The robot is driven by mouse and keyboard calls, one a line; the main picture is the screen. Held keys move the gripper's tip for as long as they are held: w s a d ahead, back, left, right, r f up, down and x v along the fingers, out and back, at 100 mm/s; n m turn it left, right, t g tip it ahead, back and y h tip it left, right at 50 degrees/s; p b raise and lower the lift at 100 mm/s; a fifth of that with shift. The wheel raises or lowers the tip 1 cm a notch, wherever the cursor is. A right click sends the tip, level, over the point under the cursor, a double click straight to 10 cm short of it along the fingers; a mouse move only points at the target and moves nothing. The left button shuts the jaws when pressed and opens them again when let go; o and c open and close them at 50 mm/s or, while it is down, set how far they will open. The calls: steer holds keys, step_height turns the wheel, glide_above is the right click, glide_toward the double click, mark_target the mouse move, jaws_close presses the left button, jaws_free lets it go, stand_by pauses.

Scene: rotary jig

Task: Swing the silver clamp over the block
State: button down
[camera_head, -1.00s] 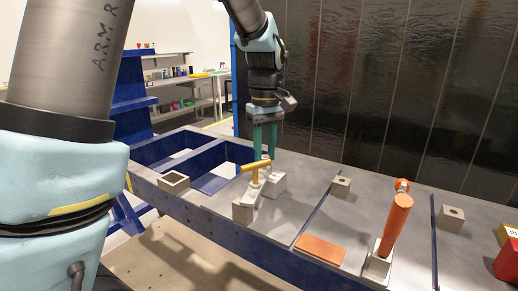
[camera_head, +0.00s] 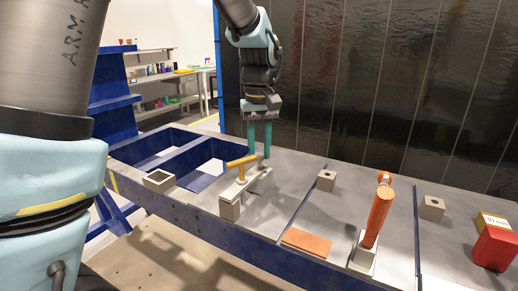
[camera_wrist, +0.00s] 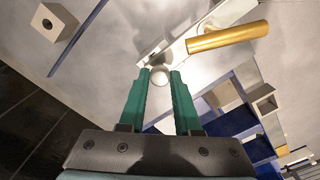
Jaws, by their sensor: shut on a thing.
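The silver clamp (camera_head: 240,186) is a flat bar with a gold handle (camera_head: 241,161) standing up from it. It spans between a grey block (camera_head: 230,209) at the front edge of the table and a second grey block (camera_head: 260,181) behind. In the wrist view the bar (camera_wrist: 182,44) and gold handle (camera_wrist: 228,37) lie beyond my fingertips. My gripper (camera_head: 260,152) points down at the clamp's rear end. Its green fingers (camera_wrist: 160,76) are shut on the clamp's round silver knob (camera_wrist: 160,77). The contact between bar and front block is too small to judge.
An orange-handled clamp (camera_head: 377,217) stands to the right, beside an orange plate (camera_head: 307,242). A hollow grey block (camera_head: 159,180), small holed blocks (camera_head: 326,181) and a red box (camera_head: 494,248) are on the table. Dark panels (camera_head: 350,80) stand behind.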

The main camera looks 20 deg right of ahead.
steer(key=shift+s, duration=0.1)
steer(key=c, duration=0.6)
jaws_free()
steer(key=shift+r, duration=0.15)
step_height(320, 180, up, 11)
steer(key=shift+f+b, duration=0.2)
steer(key=shift+b, duration=0.95)
steer(key=shift+f, duration=0.1)
steer(key=w+a+f, duration=0.2)
steer(key=a+f, duration=0.4)
steer(key=a, duration=0.3)
steer(key=w+a+f, duration=0.2)
steer(key=a+f, duration=0.4)
steer(key=a, duration=0.3)
steer(key=shift+t, duration=0.8)
steer(key=s+a+f, duration=0.2)
steer(key=a, duration=0.2)
steer(key=s+a+f, duration=0.2)
steer(key=a+f, duration=0.1)
steer(key=a, duration=0.1)
steer(key=s+a+f, duration=0.2)
steer(key=a+f, duration=0.1)
steer(key=a, duration=0.1)
steer(key=shift+s+a, duration=0.2)
steer(key=shift+a, duration=0.15)
